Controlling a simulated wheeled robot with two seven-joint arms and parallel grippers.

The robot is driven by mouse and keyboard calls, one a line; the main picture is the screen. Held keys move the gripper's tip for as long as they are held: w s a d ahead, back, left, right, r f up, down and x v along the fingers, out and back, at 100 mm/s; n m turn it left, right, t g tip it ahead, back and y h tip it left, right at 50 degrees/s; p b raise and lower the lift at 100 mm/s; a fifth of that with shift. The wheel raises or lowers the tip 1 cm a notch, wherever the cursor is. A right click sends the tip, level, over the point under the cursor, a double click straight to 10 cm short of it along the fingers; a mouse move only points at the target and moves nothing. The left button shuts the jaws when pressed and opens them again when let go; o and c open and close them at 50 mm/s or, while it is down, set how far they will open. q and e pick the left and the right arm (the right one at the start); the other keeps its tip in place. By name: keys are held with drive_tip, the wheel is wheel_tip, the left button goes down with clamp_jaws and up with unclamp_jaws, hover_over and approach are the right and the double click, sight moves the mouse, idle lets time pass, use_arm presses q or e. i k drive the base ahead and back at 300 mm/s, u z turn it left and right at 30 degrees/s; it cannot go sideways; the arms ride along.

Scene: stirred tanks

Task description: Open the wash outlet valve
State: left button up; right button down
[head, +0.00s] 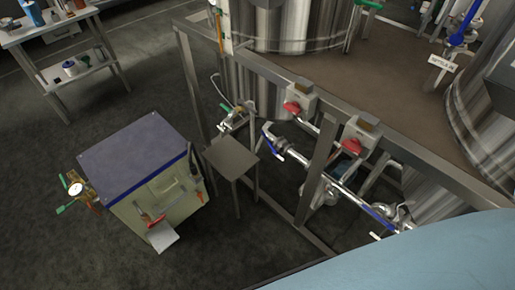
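No valve in view carries a readable "wash outlet" label, so I cannot tell which one it is. A blue-handled valve (271,143) sits on the pipework under the steel frame, and another blue handle (380,213) lies along the pipe lower right. A small green handle (226,107) shows left of the pipes. A blue-handled valve (457,39) stands at the upper right near a white tag. Neither of my grippers is in view.
A blue-topped cabinet (135,150) with a gauge (75,189) stands on the dark floor at left. A small grey stool-like stand (232,157) is between it and the pipes. A workbench (58,38) is upper left. A large light-blue surface fills the lower right.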

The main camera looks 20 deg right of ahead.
sight(268, 141)
drive_tip(key=z, duration=0.3)
drive_tip(key=i, duration=0.85)
drive_tip(key=u, duration=0.35)
